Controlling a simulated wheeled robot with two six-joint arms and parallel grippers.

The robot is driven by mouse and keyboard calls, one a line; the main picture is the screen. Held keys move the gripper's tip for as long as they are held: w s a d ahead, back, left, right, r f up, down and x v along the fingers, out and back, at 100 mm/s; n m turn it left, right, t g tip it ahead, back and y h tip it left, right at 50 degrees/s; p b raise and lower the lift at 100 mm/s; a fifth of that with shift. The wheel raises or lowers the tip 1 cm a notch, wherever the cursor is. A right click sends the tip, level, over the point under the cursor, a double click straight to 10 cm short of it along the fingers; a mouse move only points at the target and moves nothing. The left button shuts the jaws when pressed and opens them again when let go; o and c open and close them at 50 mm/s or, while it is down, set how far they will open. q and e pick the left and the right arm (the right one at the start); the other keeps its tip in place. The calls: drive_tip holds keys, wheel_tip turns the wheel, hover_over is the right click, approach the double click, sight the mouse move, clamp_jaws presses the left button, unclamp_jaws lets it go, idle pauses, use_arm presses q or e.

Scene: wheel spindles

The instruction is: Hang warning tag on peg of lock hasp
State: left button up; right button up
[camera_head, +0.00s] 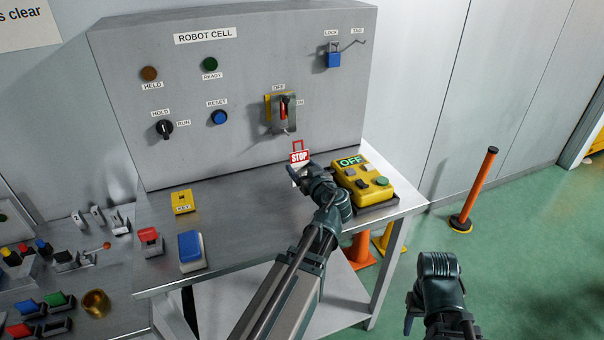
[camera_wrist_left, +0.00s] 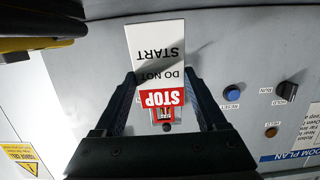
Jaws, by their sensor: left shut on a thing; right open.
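The warning tag (camera_head: 299,157) is a small card with a red STOP band and a red loop at its top. My left gripper (camera_head: 298,172) is shut on it and holds it up in front of the panel. In the left wrist view the tag (camera_wrist_left: 157,58) appears upside down between the fingers and reads DO NOT START. A switch with a red handle and a grey metal plate (camera_head: 284,114) is on the panel above the tag; I cannot make out a hasp peg there. A blue padlock (camera_head: 333,60) hangs under LOCK, beside a bare TAG hook (camera_head: 354,42). My right gripper (camera_head: 412,312) is apart, at lower right.
A yellow control box (camera_head: 364,182) showing OFF stands close right of my left gripper. A yellow KEY block (camera_head: 183,201), a red button (camera_head: 150,241) and a blue-topped box (camera_head: 190,249) are on the bench's left. The bench middle (camera_head: 240,200) is clear.

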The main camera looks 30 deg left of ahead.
use_arm(q)
drive_tip(key=shift+w+a, duration=0.1)
drive_tip(key=shift+a, duration=0.05)
drive_tip(key=shift+b+x, duration=0.8)
drive_tip(key=shift+x, duration=4)
drive_tip(key=o, duration=1.3)
drive_tip(key=shift+c, duration=0.2)
